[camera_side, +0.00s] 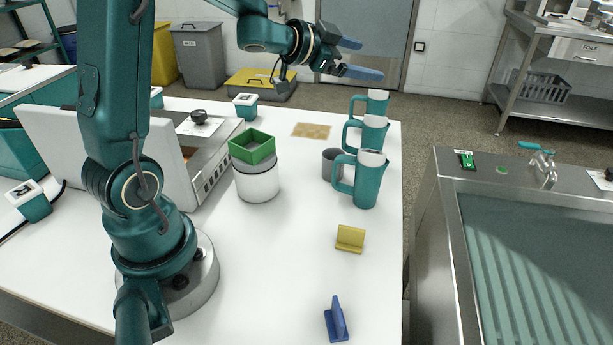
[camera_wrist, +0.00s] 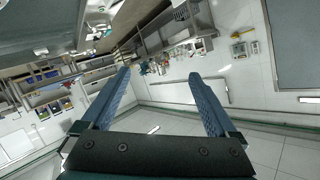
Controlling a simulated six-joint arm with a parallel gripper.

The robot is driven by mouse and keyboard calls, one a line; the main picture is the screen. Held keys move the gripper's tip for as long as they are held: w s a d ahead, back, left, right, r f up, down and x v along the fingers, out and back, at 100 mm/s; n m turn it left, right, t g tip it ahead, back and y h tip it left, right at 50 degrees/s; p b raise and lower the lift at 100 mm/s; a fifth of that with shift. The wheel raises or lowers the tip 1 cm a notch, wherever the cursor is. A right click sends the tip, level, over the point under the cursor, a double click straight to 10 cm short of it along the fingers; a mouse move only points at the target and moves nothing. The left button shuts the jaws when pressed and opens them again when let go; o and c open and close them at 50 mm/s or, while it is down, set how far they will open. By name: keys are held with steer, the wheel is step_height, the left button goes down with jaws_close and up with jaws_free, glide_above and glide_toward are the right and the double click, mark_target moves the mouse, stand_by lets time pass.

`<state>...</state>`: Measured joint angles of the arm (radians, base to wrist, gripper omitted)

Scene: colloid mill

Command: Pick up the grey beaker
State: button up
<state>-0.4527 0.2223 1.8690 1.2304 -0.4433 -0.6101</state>
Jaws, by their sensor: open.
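The grey beaker (camera_side: 331,164) stands upright on the white table in the side view, partly hidden by the nearest teal jug. It is a small plain cup, left of the row of jugs. My gripper (camera_side: 362,60) is raised well above the far end of the table, its blue fingers apart and pointing right. Nothing is between the fingers. In the wrist view my gripper (camera_wrist: 165,85) shows two blue fingers spread wide, with only the room beyond. The beaker is not in the wrist view.
Teal jugs with white tops stand in a row: near (camera_side: 368,182), middle (camera_side: 374,134) and far (camera_side: 377,103). A green tray (camera_side: 252,147) sits on a white tub (camera_side: 258,184). A yellow holder (camera_side: 350,238) and blue holder (camera_side: 336,320) are nearer. Bare table lies between.

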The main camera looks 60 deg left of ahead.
step_height(320, 180, down, 6)
steer(key=m+g+h, duration=0.2)
steer(key=m+h, duration=0.1)
steer(key=h, duration=0.1)
steer(key=m+g+h, duration=0.1)
steer(key=g+h, duration=0.3)
steer(key=h, duration=0.1)
glide_above(343, 165)
steer(key=a, duration=0.2)
step_height(343, 165, down, 8)
steer(key=r, duration=0.1)
steer(key=shift+s+a+f, duration=0.1)
steer(key=shift+s+f, duration=0.15)
steer(key=shift+f, duration=0.9)
steer(key=shift+s+f, duration=0.25)
steer(key=shift+f, duration=0.85)
step_height(343, 165, down, 2)
steer(key=shift+f, duration=0.15)
steer(key=shift+x, duration=1.2)
steer(key=shift+w+f, duration=0.25)
steer(key=c, duration=1.4)
steer(key=shift+r, duration=0.15)
